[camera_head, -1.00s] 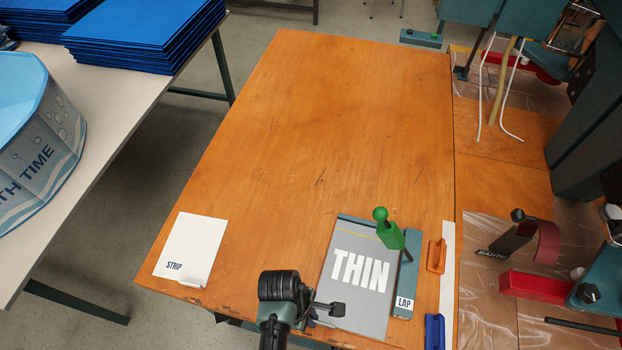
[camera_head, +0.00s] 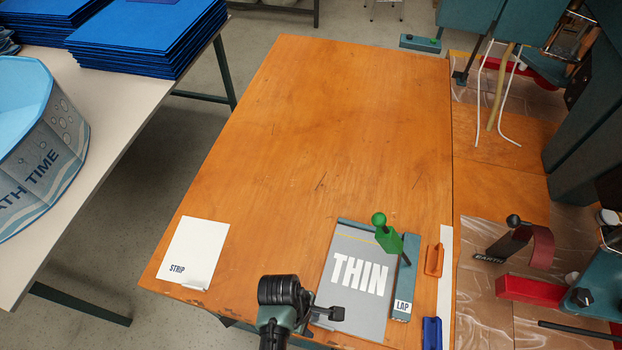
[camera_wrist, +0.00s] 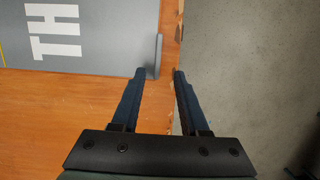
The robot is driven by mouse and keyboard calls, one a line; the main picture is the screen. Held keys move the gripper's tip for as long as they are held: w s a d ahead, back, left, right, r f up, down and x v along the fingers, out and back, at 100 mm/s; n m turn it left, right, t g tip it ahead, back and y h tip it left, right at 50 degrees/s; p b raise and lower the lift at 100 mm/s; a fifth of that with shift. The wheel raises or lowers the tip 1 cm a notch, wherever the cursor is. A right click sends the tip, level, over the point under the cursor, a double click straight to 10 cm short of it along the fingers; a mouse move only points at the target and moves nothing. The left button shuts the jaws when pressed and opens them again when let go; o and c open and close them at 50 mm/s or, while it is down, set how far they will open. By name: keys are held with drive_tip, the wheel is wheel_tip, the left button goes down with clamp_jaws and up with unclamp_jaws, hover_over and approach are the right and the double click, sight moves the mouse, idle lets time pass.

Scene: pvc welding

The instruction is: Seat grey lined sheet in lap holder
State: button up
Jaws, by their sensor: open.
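The grey sheet (camera_head: 345,305), printed THIN with a thin yellow line near its far end, lies flat at the table's front. The teal lap holder (camera_head: 403,290), labelled LAP, borders its far and right sides; a green-handled clamp (camera_head: 387,234) stands at the far right corner. Whether the sheet touches both borders I cannot tell. In the wrist view the sheet (camera_wrist: 110,50) has a grey upright tab (camera_wrist: 154,57) at its near edge. My gripper (camera_wrist: 159,72) is open and empty; its left fingertip is close to the tab. In the head view my gripper (camera_head: 328,313) is by the sheet's near left corner.
A white STRIP sheet (camera_head: 193,250) lies front left. An orange block (camera_head: 434,260) and a blue block (camera_head: 432,333) stand right of the holder by a white strip. The wooden table (camera_head: 330,130) is clear behind; machinery (camera_head: 580,130) stands right.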

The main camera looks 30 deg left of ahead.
drive_tip(key=shift+s+r+p, duration=0.25)
drive_tip(key=shift+r+p, duration=0.8)
drive_tip(key=shift+p, duration=0.1)
drive_tip(key=s+d+r+p, duration=0.2)
drive_tip(key=s+r+p, duration=0.1)
drive_tip(key=s+p, duration=0.4)
drive_tip(key=shift+s, duration=0.4)
